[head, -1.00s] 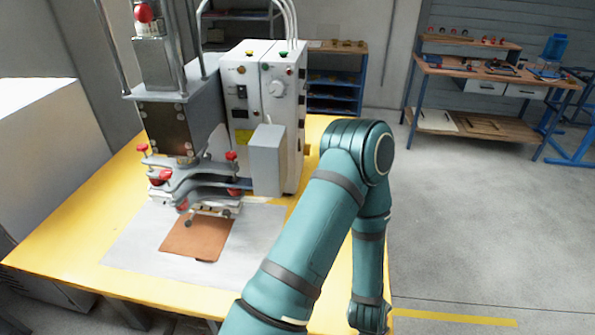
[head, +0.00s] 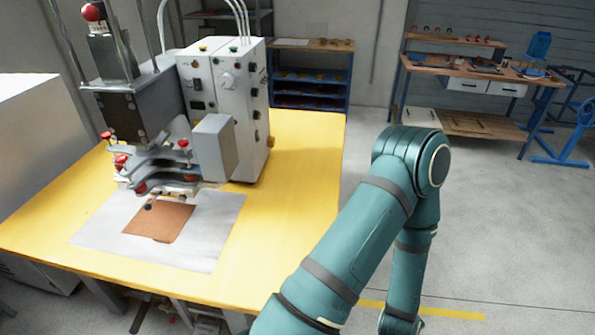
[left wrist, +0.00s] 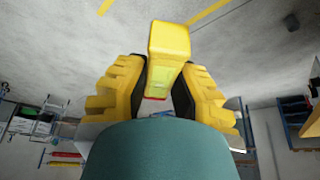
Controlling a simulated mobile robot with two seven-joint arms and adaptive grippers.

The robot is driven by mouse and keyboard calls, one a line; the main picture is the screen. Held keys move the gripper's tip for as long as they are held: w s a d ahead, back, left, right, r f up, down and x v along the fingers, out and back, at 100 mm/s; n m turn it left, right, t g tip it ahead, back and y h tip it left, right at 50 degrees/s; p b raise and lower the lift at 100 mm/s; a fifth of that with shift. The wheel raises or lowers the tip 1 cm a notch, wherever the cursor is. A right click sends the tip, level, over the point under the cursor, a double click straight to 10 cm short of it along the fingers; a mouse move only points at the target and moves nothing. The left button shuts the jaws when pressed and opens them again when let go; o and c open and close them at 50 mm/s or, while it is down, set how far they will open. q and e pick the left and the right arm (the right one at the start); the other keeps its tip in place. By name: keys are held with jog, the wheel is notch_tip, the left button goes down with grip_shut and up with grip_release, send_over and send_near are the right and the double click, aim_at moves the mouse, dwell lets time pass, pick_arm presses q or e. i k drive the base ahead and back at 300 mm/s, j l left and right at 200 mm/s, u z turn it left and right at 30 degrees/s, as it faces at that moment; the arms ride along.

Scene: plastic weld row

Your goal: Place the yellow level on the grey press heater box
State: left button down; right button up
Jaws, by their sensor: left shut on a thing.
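The yellow level (left wrist: 168,45) shows in the left wrist view as a yellow bar with a small red and green patch at its lower end. My left gripper (left wrist: 165,78) is shut on it, with a finger on each side. In the head view the grey press (head: 125,108) stands on the yellow table at the left. A tall light grey box with knobs (head: 222,85) stands beside it, and a smaller plain grey box (head: 215,147) is on its front. A teal arm of mine is at the right, apart from the press; no gripper shows in the head view.
The yellow table (head: 285,190) is bare to the right of the press. A brown sheet (head: 160,222) lies on a pale plate (head: 205,245) below the press. A shelf (head: 312,75) and a workbench (head: 465,75) stand behind.

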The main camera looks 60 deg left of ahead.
aim_at(213, 123)
jog(key=i+l, duration=0.3)
jog(key=i, duration=0.15)
jog(key=i+l+u, duration=0.1)
jog(key=i+l, duration=0.15)
jog(key=i, duration=0.2)
jog(key=i+u, duration=0.45)
jog(key=i+l+u, duration=0.1)
jog(key=i+u, duration=0.9)
jog(key=u, duration=0.15)
jog(key=i+u, duration=0.45)
jog(key=u, duration=0.25)
jog(key=i+l+u, duration=0.1)
jog(key=u, duration=0.3)
jog(key=i+l+u, duration=0.15)
jog(key=u, duration=0.2)
jog(key=i+l+u, duration=0.15)
jog(key=u, duration=0.15)
jog(key=i+l+u, duration=0.3)
jog(key=i+j, duration=0.05)
jog(key=j, duration=0.05)
